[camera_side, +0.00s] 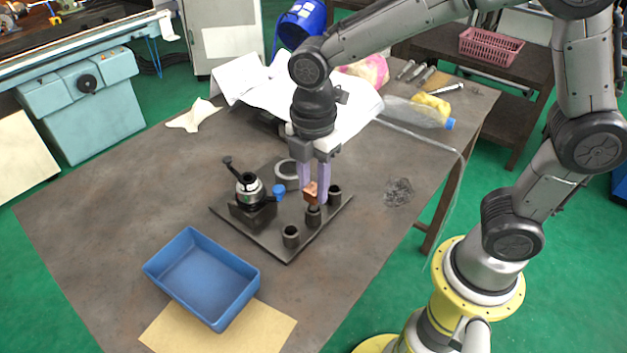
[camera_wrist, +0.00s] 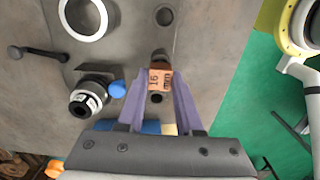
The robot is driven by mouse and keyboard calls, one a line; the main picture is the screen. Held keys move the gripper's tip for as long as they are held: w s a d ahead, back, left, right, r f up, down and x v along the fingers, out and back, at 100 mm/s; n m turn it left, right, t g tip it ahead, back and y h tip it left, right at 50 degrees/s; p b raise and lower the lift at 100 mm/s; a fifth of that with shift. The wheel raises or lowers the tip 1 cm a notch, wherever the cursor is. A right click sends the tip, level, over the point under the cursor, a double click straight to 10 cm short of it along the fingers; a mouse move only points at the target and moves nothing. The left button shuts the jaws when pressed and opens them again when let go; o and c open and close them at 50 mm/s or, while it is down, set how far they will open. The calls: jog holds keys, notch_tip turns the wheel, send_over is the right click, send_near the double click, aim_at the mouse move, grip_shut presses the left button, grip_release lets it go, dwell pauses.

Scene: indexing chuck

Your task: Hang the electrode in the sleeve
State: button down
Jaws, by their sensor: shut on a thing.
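The electrode (camera_side: 311,189) is a copper-coloured block, marked "16 mm" in the wrist view (camera_wrist: 160,79). My gripper (camera_side: 312,196) is shut on it, with a purple finger on each side. The electrode is right above or at the mouth of the middle dark sleeve (camera_side: 313,217); I cannot tell whether its lower end is inside. Other sleeves stand at the front (camera_side: 290,238) and back (camera_side: 335,194) of the same row. In the wrist view the block and fingers hide part of the row.
The dark base plate (camera_side: 268,241) also carries a chuck (camera_side: 249,188) with a black lever and blue knob (camera_side: 279,192), and a pale ring (camera_side: 287,170). A blue tray (camera_side: 201,280) lies in front. Metal shavings (camera_side: 399,191) lie to the right.

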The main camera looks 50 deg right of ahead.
jog(key=shift+f, duration=1.35)
jog(key=c, duration=0.5)
grip_release()
notch_tip(320, 180, up, 14)
dwell(0.3)
jog(key=shift+f, duration=0.1)
